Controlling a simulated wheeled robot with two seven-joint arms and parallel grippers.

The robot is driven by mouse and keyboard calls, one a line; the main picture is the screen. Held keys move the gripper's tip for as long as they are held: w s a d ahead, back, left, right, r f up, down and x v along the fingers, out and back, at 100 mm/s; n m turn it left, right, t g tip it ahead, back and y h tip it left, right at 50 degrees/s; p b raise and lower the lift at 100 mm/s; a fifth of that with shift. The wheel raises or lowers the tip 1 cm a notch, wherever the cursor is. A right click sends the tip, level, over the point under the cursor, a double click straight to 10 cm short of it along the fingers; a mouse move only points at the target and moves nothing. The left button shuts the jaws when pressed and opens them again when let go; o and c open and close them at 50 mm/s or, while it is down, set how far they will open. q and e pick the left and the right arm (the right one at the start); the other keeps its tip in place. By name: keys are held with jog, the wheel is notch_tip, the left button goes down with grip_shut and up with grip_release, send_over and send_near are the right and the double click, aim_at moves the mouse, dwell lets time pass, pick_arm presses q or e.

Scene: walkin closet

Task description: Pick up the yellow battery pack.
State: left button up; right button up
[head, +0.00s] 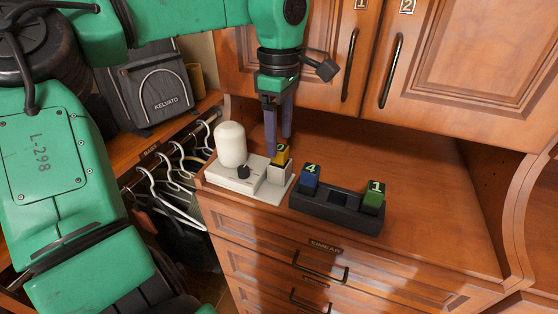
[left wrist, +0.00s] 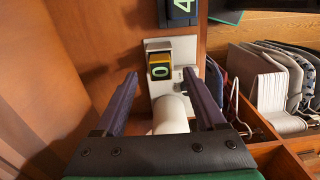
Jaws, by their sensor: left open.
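The yellow battery pack (head: 281,154) sits upright in a holder on a white device (head: 236,177) on top of the dresser. The device has a white rounded dome and a black knob. In the left wrist view the pack (left wrist: 159,66) shows a digit on a dark face, ahead of the fingers. My left gripper (head: 279,144) points down, open and empty, with its purple fingers just above and behind the pack. In the left wrist view the gripper (left wrist: 160,74) has its fingers spread, with the dome (left wrist: 171,114) between them. My right gripper is out of view.
A black rack (head: 335,209) holds a blue pack (head: 310,178) marked 4 and a green pack (head: 374,196) marked 1, right of the device. Cabinet doors (head: 465,65) rise behind. Hangers (head: 165,185) and a grey bag (head: 153,88) are at left. The dresser top's right side is clear.

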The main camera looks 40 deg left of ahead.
aim_at(280, 147)
pick_arm(q)
notch_tip(280, 147, down, 3)
jog(key=shift+d+r+p, duration=0.1)
jog(key=shift+d+p, duration=0.05)
jog(key=shift+p, duration=0.15)
jog(key=shift+f, duration=0.3)
grip_shut()
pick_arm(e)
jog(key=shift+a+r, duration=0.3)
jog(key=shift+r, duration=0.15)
pick_arm(q)
jog(key=shift+r, duration=0.1)
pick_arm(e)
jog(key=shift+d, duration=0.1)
